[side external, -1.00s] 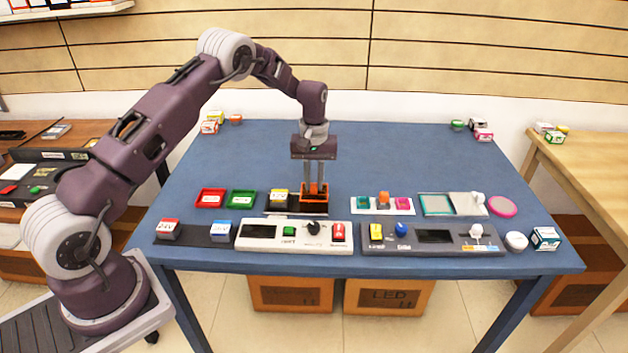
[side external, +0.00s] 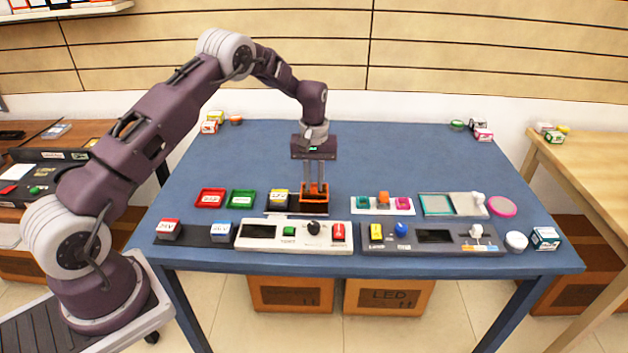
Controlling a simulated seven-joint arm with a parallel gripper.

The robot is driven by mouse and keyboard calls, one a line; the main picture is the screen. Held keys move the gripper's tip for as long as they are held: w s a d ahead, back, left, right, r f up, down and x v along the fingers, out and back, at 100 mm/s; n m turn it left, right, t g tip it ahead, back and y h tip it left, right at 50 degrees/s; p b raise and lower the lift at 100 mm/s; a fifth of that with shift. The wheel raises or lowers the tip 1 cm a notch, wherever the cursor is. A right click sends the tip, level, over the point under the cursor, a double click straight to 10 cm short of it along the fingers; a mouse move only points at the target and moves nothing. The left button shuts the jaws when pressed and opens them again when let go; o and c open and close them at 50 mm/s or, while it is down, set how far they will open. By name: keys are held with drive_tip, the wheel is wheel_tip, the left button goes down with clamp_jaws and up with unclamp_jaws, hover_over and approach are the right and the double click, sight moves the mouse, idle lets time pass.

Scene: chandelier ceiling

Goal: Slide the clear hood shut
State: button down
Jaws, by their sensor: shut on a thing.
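An orange-edged box-like piece (side external: 314,202) stands at the right end of a low dark base with a pale front strip (side external: 282,213). It seems to be the hood, but its walls are too small to tell whether they are clear. My gripper (side external: 315,187) points straight down and is shut on the upper part of this piece; the exact grip is hard to see. A yellow-and-white labelled block (side external: 279,198) sits uncovered on the left part of the same base, beside the orange piece.
A red tray (side external: 211,198) and a green tray (side external: 241,198) are to the left. A white control panel (side external: 268,244) and a grey one (side external: 435,249) lie in front. A white strip with coloured blocks (side external: 384,211) and a teal-framed tray (side external: 435,213) are to the right.

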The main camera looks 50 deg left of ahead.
drive_tip(key=s+a, duration=0.7)
drive_tip(key=shift+a, duration=0.15)
drive_tip(key=c, duration=1.3)
unclamp_jaws()
drive_tip(key=shift+s, duration=0.1)
drive_tip(key=shift+r, duration=0.25)
wheel_tip(320, 180, up, 7)
drive_tip(key=shift+f, duration=0.15)
